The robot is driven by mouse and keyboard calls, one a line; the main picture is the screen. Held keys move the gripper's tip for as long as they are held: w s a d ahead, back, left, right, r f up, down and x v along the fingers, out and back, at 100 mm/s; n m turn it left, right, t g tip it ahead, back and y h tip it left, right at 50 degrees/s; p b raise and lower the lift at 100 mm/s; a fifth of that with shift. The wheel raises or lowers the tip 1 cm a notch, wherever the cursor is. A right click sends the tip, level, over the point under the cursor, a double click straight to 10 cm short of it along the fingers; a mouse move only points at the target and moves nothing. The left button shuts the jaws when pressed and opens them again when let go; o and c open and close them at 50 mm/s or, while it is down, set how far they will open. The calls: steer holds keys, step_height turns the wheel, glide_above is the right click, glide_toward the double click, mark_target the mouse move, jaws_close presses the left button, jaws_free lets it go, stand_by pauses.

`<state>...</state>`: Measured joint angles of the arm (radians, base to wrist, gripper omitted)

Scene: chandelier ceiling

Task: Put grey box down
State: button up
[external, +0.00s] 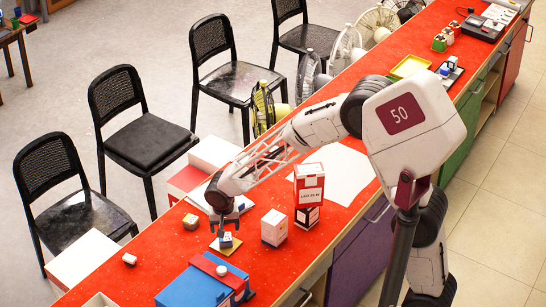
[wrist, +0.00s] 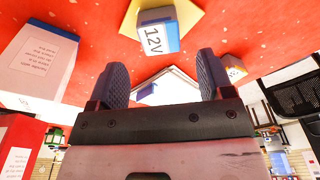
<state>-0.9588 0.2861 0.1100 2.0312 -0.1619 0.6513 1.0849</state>
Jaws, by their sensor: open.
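A small grey-white box with a blue band marked 12V (wrist: 152,38) sits on a yellow square pad (wrist: 190,12). In the external view the small box (external: 226,240) rests on the same pad (external: 236,248) on the red counter. My gripper (external: 225,217) is just above the box, pointing down. In the wrist view my gripper (wrist: 161,78) has its two dark fingers spread wide, with no object held between them. The box lies beyond the fingertips, apart from them.
A white box (external: 274,228) and a red-and-white carton (external: 309,184) stand to the right. A blue case (external: 200,288) is in front. Small cubes (external: 191,221) and (external: 129,259) lie to the left. Red counter (external: 160,245) is bare between them.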

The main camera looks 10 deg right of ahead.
mark_target(226, 239)
steer(key=shift+s+r, duration=0.2)
steer(key=shift+r, duration=1.25)
steer(key=shift+s+r, duration=0.15)
steer(key=shift+r, duration=1.25)
